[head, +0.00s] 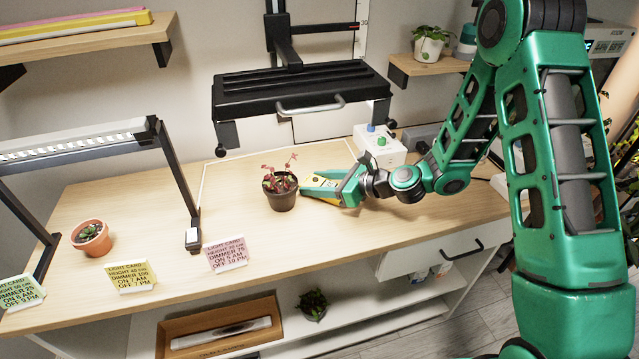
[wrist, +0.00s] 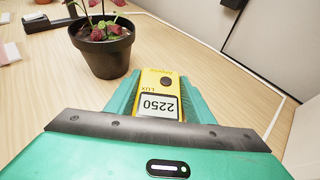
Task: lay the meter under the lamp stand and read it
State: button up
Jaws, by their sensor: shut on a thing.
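My gripper (head: 324,186) is shut on the yellow meter (wrist: 163,82), also seen in the head view (head: 327,199). The meter lies flat between the fingers, at or just above the bench top; I cannot tell if it touches. A black lamp hood (head: 300,91) with a grey handle hangs on a column (head: 281,33) beside a height scale, above and behind the meter. A dark pot with a red-leaved plant (head: 281,201) stands just left of my gripper, apart from it.
A lit bar lamp on a black frame (head: 178,170) spans the bench's left, with a terracotta pot (head: 91,238) beneath. Several light cards, including a pink one (head: 226,254), line the front edge. A white box with knobs (head: 380,146) stands behind my gripper. The middle bench (head: 330,238) is clear.

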jog(key=o, duration=1.3)
jog(key=shift+c, duration=0.2)
jog(key=v, duration=1.2)
